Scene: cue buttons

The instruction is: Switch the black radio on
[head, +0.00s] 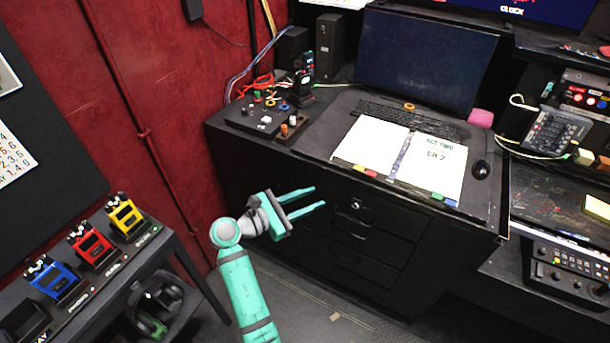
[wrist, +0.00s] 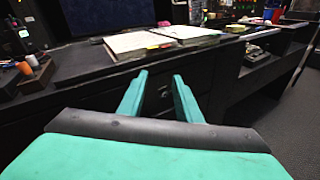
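My gripper (head: 319,196) is open and empty, in front of the black drawer cabinet. Its two teal fingers stand apart in the wrist view (wrist: 160,75), with nothing between them. An upright black device (head: 303,76) with small coloured marks stands at the back left of the desk; it looks like a handheld radio, but its switch is too small to make out. A black item (head: 25,322) lies at the lower left end of the side shelf, partly cut off; I cannot tell whether it is a radio or an empty holder. My gripper touches neither.
Yellow (head: 125,216), red (head: 90,243) and blue (head: 54,278) radios sit on the side shelf (head: 165,245), with a headset (head: 155,303) below. A control box (head: 262,117), an open binder (head: 402,158) and a monitor (head: 425,55) occupy the desk. Floor shows between shelf and cabinet.

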